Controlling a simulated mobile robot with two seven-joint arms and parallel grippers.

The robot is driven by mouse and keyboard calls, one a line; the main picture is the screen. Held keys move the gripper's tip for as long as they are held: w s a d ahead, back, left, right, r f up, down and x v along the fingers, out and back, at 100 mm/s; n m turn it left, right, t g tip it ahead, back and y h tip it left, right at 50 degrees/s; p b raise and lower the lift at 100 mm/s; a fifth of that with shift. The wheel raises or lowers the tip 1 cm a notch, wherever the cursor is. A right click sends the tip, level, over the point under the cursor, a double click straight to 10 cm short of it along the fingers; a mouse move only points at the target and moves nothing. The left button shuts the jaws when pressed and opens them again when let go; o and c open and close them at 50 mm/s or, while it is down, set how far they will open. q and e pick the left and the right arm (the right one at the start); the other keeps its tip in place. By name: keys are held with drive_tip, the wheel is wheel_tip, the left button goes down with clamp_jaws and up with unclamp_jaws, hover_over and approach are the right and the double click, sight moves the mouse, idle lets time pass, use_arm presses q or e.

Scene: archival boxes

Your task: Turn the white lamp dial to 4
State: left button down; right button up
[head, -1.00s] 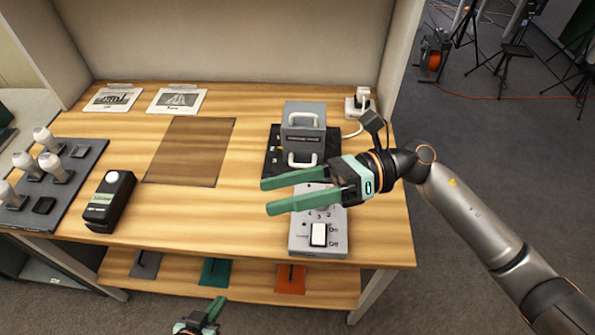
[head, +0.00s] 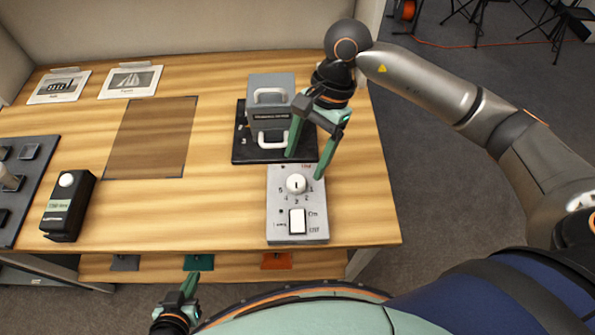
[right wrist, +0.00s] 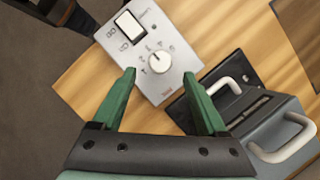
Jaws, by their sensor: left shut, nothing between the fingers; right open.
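The white lamp dial (head: 296,184) is a round knob on the grey control box (head: 272,215) near the table's front right. Numbers are printed around it, and a white on/off rocker switch (head: 297,221) sits below it. The dial also shows in the right wrist view (right wrist: 159,63), between and beyond the fingertips; its exact setting is too small to read surely. My right gripper (head: 304,165) is open and empty above the back edge of the box, fingers pointing down, apart from the dial. My left gripper (head: 187,286) is shut and empty, low in front of the table.
A grey device with white handles (head: 270,102) stands on a black base just behind the control box. A black meter with a white dome (head: 68,207) stands at left. Two picture cards (head: 131,81) lie at the back. The middle tabletop is bare around a brown mat (head: 150,138).

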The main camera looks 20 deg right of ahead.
sight(297, 180)
drive_tip(key=shift+x, duration=2.75)
clamp_jaws()
